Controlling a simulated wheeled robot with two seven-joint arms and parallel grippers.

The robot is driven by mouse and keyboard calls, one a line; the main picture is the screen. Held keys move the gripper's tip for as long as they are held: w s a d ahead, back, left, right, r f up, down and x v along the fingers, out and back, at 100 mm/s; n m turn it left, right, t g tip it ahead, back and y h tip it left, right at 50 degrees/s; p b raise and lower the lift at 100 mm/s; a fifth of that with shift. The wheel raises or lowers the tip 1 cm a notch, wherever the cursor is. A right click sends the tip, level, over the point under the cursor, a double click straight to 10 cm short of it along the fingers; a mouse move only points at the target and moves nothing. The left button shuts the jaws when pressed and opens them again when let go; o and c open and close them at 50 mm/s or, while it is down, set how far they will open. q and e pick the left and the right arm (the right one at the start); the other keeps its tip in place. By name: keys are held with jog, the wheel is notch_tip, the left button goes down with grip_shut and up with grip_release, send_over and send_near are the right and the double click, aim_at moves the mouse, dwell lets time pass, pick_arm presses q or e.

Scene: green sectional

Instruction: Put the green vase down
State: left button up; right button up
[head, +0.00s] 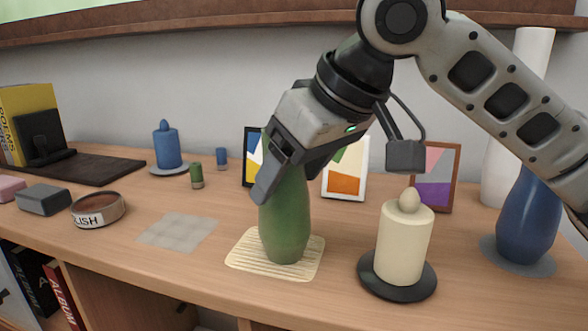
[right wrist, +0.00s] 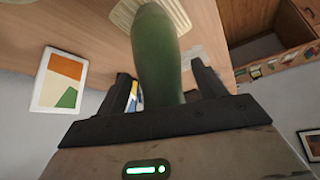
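The green vase (head: 285,222) is upright, its base on a striped cream mat (head: 240,262) on the wooden top. My right gripper (head: 275,170) is angled down at the vase's upper part and hides its top in the head view. In the right wrist view the vase (right wrist: 160,55) stands between the two fingers (right wrist: 163,92). Small gaps show between the vase and both fingers, so the gripper looks open around it. The mat (right wrist: 125,14) shows beside the vase's base. My left gripper is in neither view.
A cream candle (head: 403,245) on a dark dish stands close right of the vase. A blue vase (head: 527,222) is at far right. Picture frames (head: 346,185) stand behind. A grey mat (head: 178,231) lies bare to the left, near a round tin (head: 98,210).

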jog(key=b+v, duration=0.1)
jog(key=v, duration=1.1)
jog(key=shift+r, duration=0.2)
